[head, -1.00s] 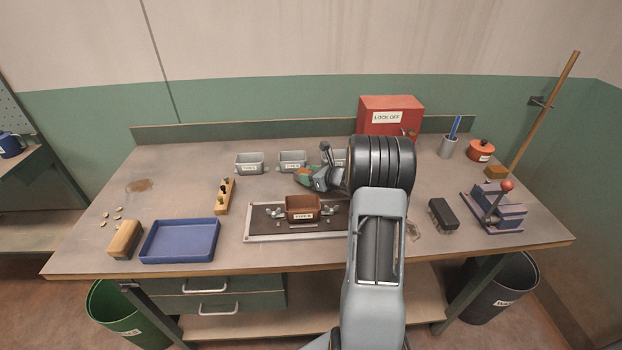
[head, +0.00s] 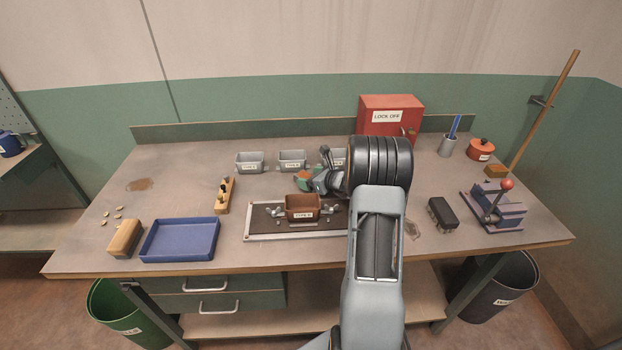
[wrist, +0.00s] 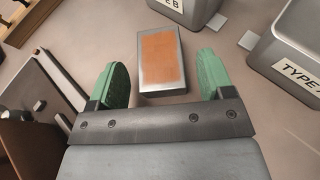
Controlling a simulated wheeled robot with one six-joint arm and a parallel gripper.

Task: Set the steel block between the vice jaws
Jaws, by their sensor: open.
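The steel block (wrist: 174,88) is a grey block with an orange-brown patch on top, lying on the bench in the wrist view. My gripper (wrist: 161,80) is open, with one green fingertip on each side of the block's near part. Gaps show on both sides, so neither finger touches it. In the head view my gripper (head: 303,181) is over the middle of the bench, behind the brown bin, and mostly hides the block. The vice (head: 508,215), blue-purple with a red-knobbed lever, stands at the bench's right end. Its jaw gap is hard to make out.
Grey bins (head: 249,163) stand behind my gripper, close to the block in the wrist view. A brown bin (head: 302,207) on a framed plate is in front. A black brush-like block (head: 442,213) lies left of the vice. A red lock-off box (head: 390,116) stands at the back.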

